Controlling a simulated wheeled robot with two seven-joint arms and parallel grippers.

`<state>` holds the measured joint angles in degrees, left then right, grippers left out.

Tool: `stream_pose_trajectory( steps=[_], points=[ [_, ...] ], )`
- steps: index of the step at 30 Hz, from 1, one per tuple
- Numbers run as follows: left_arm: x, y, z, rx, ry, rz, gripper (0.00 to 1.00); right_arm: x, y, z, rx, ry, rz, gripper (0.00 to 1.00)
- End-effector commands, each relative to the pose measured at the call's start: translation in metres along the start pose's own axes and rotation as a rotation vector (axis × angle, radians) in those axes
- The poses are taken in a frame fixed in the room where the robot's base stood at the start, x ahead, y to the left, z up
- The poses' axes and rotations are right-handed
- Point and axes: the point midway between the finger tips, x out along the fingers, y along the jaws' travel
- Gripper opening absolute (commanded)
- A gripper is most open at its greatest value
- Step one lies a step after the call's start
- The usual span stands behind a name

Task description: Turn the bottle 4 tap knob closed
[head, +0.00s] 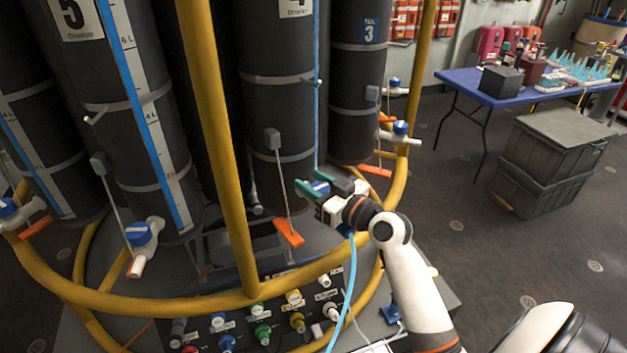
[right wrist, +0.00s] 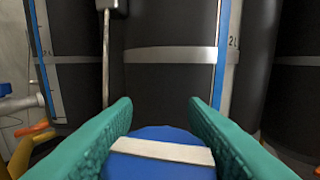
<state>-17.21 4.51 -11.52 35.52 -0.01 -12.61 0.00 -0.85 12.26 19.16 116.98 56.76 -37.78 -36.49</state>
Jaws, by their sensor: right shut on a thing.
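Bottle 4 (head: 278,100) is the tall dark cylinder in the middle of the head view, its number label (head: 296,8) cut by the top edge. Its tap knob (head: 321,187), blue with a white bar across its face, sits low on the bottle's right side. My right gripper (head: 318,183) reaches it from the right with green fingers. In the right wrist view the knob (right wrist: 165,170) lies between the two fingers, which are shut on it; the bar runs almost level, tilted slightly down to the right. The tap body is mostly hidden. My left gripper is in neither view.
Bottle 5 (head: 110,90) and bottle 3 (head: 352,110) stand on either side, with similar blue taps. A yellow pipe frame (head: 222,150) rises before the bottles. A blue table (head: 520,92) and grey crates (head: 545,165) stand right.

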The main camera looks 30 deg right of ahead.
Motion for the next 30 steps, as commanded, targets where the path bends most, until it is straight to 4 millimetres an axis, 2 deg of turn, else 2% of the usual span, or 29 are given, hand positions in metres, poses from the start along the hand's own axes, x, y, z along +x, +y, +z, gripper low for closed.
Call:
stream_pose_trajectory(
  steps=[11,12,16,25,30],
  points=[
    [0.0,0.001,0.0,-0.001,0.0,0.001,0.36,0.0,0.0,-0.001,0.0,0.0,-0.007,0.17],
    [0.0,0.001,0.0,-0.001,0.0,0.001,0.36,0.0,0.0,-0.001,0.0,0.0,-0.007,0.41],
    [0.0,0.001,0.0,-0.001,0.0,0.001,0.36,0.0,0.0,-0.001,0.0,0.0,-0.006,0.61],
    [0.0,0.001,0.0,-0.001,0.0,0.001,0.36,-0.001,0.0,-0.001,0.0,0.001,-0.006,0.61],
    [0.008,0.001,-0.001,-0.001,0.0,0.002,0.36,-0.019,0.0,-0.004,-0.003,0.002,-0.006,0.61]
  ],
)
